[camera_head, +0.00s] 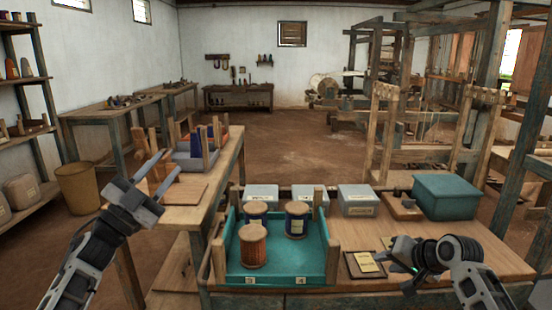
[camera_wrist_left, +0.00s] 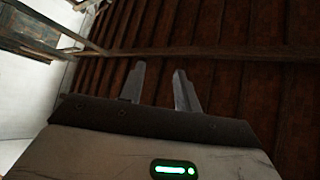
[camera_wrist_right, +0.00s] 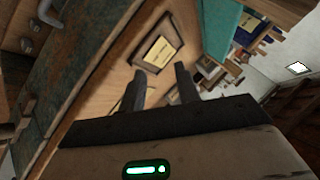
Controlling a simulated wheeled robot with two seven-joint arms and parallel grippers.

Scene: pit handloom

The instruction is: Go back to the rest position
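My left gripper (camera_head: 160,170) is raised in front of the side bench at the left of the head view. Its two fingers stand apart with nothing between them in the left wrist view (camera_wrist_left: 159,88), against a dark ribbed roof. My right gripper (camera_head: 384,257) is low over the right part of the wooden table, beside a small framed card (camera_head: 365,264). In the right wrist view its fingers (camera_wrist_right: 159,86) are apart and empty, and the framed card (camera_wrist_right: 158,50) lies beyond them. Whether the right fingers touch the table cannot be told.
A teal tray (camera_head: 284,274) holding three thread spools stands on the table (camera_head: 440,227). Grey boxes (camera_head: 357,200) and a lidded teal box (camera_head: 446,197) stand behind. A side bench (camera_head: 222,170) is at left, with a woven basket (camera_head: 78,188) beyond. Loom frames (camera_head: 385,135) stand at right.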

